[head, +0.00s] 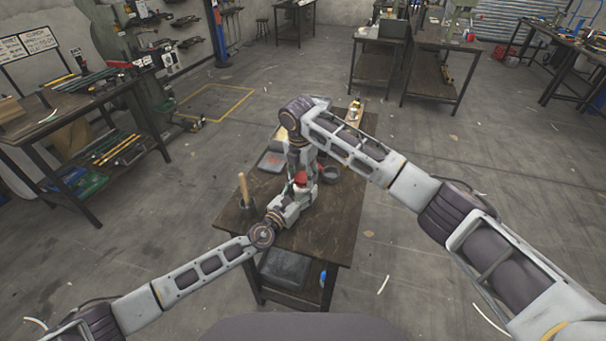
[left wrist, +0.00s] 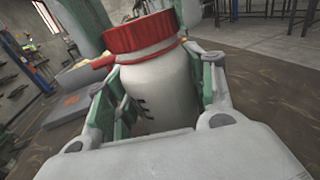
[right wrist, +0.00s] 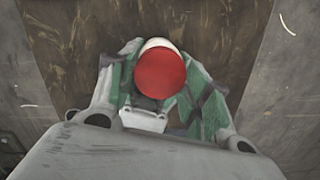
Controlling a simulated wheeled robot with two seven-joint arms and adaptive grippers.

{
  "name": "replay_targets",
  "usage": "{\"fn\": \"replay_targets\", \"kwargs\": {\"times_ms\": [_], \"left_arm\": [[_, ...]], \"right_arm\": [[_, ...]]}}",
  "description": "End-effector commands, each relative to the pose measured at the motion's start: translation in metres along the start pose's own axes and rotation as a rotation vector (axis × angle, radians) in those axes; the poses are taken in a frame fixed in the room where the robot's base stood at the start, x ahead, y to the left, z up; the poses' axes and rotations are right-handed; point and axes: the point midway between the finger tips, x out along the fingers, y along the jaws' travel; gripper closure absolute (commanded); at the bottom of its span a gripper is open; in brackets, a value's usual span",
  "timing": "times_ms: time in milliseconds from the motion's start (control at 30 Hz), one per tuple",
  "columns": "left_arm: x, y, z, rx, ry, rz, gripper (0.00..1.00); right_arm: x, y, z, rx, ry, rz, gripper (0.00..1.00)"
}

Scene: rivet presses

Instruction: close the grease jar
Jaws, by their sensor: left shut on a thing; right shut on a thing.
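The grease jar is a white jar (left wrist: 155,95) with dark lettering, and it stands about upright in the left wrist view. A red lid (left wrist: 140,33) sits on its top, with a thin red band and side tab below it. My left gripper (head: 299,193) is shut on the jar body, a finger on each side. My right gripper (head: 300,172) comes down from above, its green fingers on either side of the lid. In the right wrist view the lid (right wrist: 160,73) shows from above between those fingers. The finger contacts are partly hidden.
The jar is over a dark worktable (head: 325,225). A wooden handle (head: 243,188) stands up in a dark pot at the left. A grey tray (head: 271,161) lies behind, a dark round bowl (head: 331,172) is at the right, and a small bottle (head: 354,110) stands at the back. The table's front is clear.

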Motion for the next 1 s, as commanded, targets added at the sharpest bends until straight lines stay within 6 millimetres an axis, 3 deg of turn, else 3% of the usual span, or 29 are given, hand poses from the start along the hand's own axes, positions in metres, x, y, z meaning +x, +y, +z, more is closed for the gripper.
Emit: {"fn": "replay_targets", "kwargs": {"times_ms": [1000], "left_arm": [[-0.0004,-0.0008,-0.0009,0.0,0.001,-0.001,1.0]], "right_arm": [[-0.0003,0.0025,0.0011,0.908,-0.006,-0.102,0.59]]}}
